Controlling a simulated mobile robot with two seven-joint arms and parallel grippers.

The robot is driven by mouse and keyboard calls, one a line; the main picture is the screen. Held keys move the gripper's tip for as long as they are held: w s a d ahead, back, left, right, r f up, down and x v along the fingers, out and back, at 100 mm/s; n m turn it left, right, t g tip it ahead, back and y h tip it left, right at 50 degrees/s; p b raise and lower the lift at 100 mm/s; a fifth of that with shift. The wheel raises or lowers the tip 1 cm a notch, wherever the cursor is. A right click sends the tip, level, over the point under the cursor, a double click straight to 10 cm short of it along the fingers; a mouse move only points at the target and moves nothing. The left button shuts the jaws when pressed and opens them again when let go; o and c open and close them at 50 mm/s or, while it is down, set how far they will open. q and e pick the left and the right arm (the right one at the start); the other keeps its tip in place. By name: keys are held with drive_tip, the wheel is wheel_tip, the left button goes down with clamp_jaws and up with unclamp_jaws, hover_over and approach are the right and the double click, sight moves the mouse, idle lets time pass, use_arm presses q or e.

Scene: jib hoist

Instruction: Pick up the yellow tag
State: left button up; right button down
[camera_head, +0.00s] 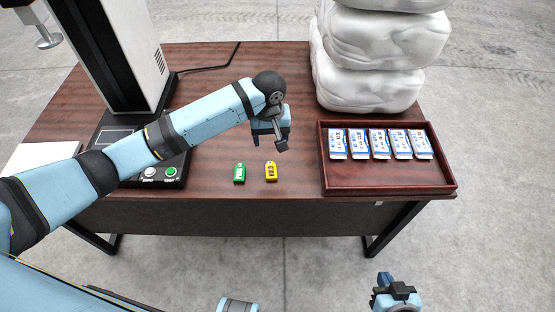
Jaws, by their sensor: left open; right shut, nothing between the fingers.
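The yellow tag (271,171), marked HOLD, lies on the brown table near its front edge. A green tag (239,173) lies just to its left, a small gap apart. My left gripper (270,139) is open and empty, a little behind and above the yellow tag, pointing down; it does not touch the tag. My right gripper (385,280) is shut and empty, low in front of the table at the bottom right.
A wooden tray (390,178) with several blue-and-white boxes stands on the right. White stacked sacks (375,60) rise behind it. A tall device (120,50) with a button base stands on the left, beside white paper (40,157). The table's middle is clear.

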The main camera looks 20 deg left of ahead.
use_arm(q)
hover_over(271, 168)
wheel_tip(271, 168, down, 8)
drive_tip(key=shift+s+r+b, duration=0.1)
drive_tip(key=shift+b, duration=0.2)
drive_tip(key=shift+f, duration=2.8)
drive_tip(key=c, duration=1)
